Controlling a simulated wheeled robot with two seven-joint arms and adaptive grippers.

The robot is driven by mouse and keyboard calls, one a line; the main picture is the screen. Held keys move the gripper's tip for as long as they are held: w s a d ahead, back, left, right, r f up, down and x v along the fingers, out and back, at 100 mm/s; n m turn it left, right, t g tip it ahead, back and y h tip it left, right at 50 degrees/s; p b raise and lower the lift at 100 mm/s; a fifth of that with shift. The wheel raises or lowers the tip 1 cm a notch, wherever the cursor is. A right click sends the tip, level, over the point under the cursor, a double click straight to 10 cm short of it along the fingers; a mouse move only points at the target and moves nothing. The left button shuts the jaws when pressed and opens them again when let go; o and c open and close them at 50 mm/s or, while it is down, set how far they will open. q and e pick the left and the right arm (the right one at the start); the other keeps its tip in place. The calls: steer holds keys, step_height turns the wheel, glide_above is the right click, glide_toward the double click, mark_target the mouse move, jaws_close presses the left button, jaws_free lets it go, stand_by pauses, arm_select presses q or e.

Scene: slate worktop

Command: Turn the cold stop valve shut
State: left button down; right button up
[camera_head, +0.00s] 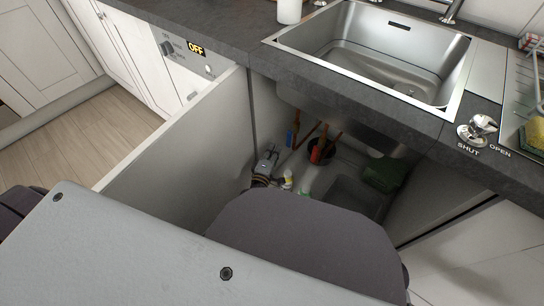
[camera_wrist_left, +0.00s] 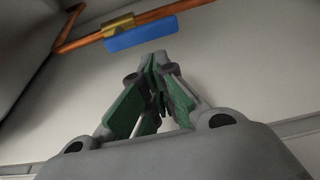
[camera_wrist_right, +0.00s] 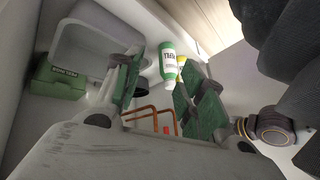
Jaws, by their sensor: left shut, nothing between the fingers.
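The cold stop valve is a brass body (camera_wrist_left: 119,26) on a copper pipe, with a blue lever (camera_wrist_left: 140,34) lying roughly along the pipe in the left wrist view. The blue lever also shows inside the open sink cupboard in the head view (camera_head: 290,138). My left gripper (camera_head: 271,157) is in the cupboard, just left of and below the lever. In the left wrist view its fingertips (camera_wrist_left: 159,62) are shut and empty, close below the lever with no clear contact. My right gripper (camera_wrist_right: 161,62) is open in the right wrist view; it is not discernible in the head view.
A red handle (camera_wrist_right: 167,130) shows by copper pipes. A white-green bottle (camera_wrist_right: 167,64), a green box (camera_wrist_right: 58,83) and a grey tub (camera_wrist_right: 66,48) stand in the cupboard. The sink (camera_head: 375,60) is above. A chrome knob (camera_head: 478,130) marked SHUT and OPEN is on the worktop.

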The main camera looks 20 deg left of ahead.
mark_target(291, 137)
arm_select(q)
steer(key=w+b, duration=0.1)
steer(key=w, duration=0.3)
arm_select(e)
steer(key=f, duration=0.2)
steer(key=shift+a+f+t, duration=0.2)
steer(key=shift+f+t, duration=0.1)
steer(key=shift+s, duration=0.15)
arm_select(q)
steer(key=shift+d, duration=0.1)
arm_select(e)
steer(key=shift+d, duration=0.1)
arm_select(q)
steer(key=shift+d+f+n+p, duration=0.1)
steer(key=shift+d+n+p, duration=0.05)
steer(key=shift+n+p, duration=0.35)
arm_select(e)
steer(key=shift+w+r, duration=0.25)
steer(key=shift+r, duration=0.75)
